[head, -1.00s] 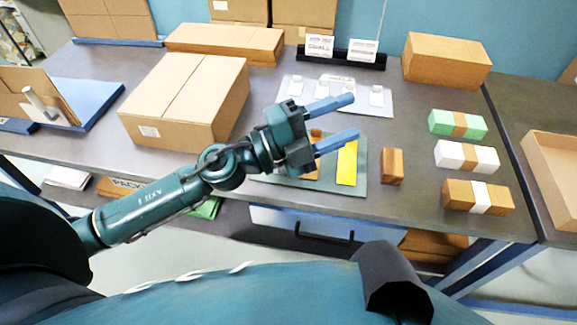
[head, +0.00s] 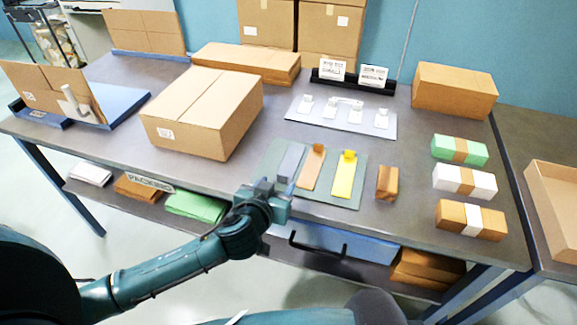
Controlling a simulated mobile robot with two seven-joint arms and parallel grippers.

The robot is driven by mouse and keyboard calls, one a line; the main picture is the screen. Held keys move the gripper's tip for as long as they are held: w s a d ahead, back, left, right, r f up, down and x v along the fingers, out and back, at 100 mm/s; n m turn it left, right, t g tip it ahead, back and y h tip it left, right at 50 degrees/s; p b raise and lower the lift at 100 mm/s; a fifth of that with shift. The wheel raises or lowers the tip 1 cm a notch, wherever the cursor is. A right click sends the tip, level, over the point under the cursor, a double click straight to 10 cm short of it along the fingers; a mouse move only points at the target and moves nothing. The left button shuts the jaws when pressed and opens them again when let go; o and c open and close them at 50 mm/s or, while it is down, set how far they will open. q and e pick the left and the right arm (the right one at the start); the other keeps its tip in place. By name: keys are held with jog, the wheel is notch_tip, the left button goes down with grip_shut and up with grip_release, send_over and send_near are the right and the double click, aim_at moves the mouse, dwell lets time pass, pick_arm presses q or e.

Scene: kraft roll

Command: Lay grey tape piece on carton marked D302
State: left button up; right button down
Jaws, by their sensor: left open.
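A grey tape piece (head: 291,162) lies at the left of a green-grey mat (head: 322,196), beside an orange piece (head: 311,170) and a yellow piece (head: 344,178). My left gripper (head: 273,190) is open and empty at the mat's near left edge, just short of the grey piece; its fingers are foreshortened, and I cannot tell if they touch anything. A large closed carton (head: 205,108) stands on the table left of the mat. Its small label is too small to read, so I cannot tell which carton is D302. My right gripper is out of view.
A flat carton (head: 246,62) and two upright cartons (head: 267,22) (head: 330,30) stand behind. A light tray (head: 325,128) with white items lies behind the mat. A brown block (head: 387,184) and several banded bundles (head: 464,182) are at the right. A card holder (head: 350,83) stands at the back.

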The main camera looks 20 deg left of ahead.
aim_at(282, 182)
pick_arm(q)
jog(key=x, duration=0.7)
jog(key=shift+w+a+f, duration=0.1)
jog(key=shift+a+f, duration=0.05)
jog(key=shift+a, duration=0.1)
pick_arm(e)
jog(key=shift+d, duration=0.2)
pick_arm(q)
grip_shut()
notch_tip(282, 182, up, 9)
jog(key=p, duration=0.1)
jog(key=a+r+p+v, duration=0.1)
jog(key=p+v, duration=0.1)
jog(key=v, duration=0.7)
jog(key=w+a+r+p+v, duration=0.1)
jog(key=p+v, duration=0.1)
jog(key=v, duration=0.8)
jog(key=shift+a, duration=0.3)
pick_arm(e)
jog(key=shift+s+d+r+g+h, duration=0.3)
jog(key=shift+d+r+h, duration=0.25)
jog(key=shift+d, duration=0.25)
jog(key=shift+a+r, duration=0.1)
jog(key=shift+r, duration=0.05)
